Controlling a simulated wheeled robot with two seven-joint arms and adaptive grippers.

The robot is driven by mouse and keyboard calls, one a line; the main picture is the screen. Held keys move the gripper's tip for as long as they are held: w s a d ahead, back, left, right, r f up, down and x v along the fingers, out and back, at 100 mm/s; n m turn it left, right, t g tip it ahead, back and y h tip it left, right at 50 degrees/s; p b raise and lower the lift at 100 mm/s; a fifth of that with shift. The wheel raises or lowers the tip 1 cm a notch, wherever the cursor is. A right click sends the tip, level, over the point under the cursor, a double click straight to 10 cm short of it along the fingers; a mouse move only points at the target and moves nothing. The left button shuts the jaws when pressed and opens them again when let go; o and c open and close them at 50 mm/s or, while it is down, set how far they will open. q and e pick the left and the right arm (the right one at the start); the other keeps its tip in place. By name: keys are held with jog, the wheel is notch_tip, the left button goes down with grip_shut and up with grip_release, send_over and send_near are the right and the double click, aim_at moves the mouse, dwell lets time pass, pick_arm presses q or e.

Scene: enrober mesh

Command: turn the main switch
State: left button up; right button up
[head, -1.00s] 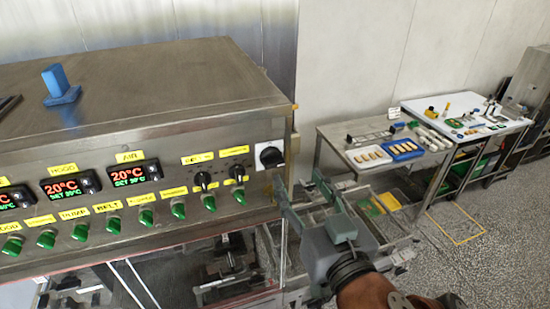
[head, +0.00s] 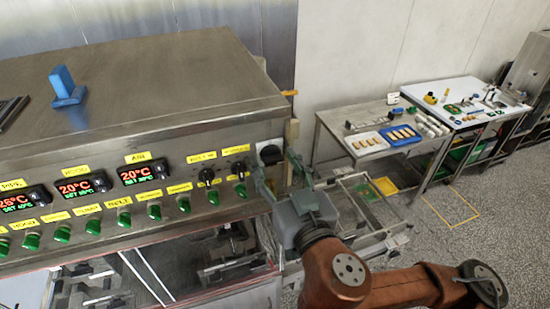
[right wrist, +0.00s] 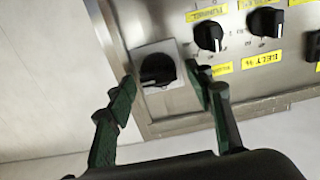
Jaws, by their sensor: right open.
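The main switch (head: 270,154) is a black rotary knob on a pale square plate at the right end of the steel control panel (head: 272,128). In the right wrist view the knob (right wrist: 157,70) lies just beyond and between the two green fingertips. My right gripper (head: 275,165) is open and empty, with one finger on each side of the switch in the picture. It also shows in the right wrist view (right wrist: 160,76). I cannot tell whether a finger touches the knob or plate. My left gripper is not in view.
Two smaller black knobs (right wrist: 208,36) with yellow labels sit beside the switch. Several green knobs (head: 184,204) run along the panel below lit displays (head: 142,173). A blue block (head: 65,85) stands on the machine's top. Tables (head: 335,125) with trays stand at right.

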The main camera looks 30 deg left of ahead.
jog(key=shift+d, duration=0.1)
jog(key=c, duration=1.2)
jog(key=shift+o, duration=0.2)
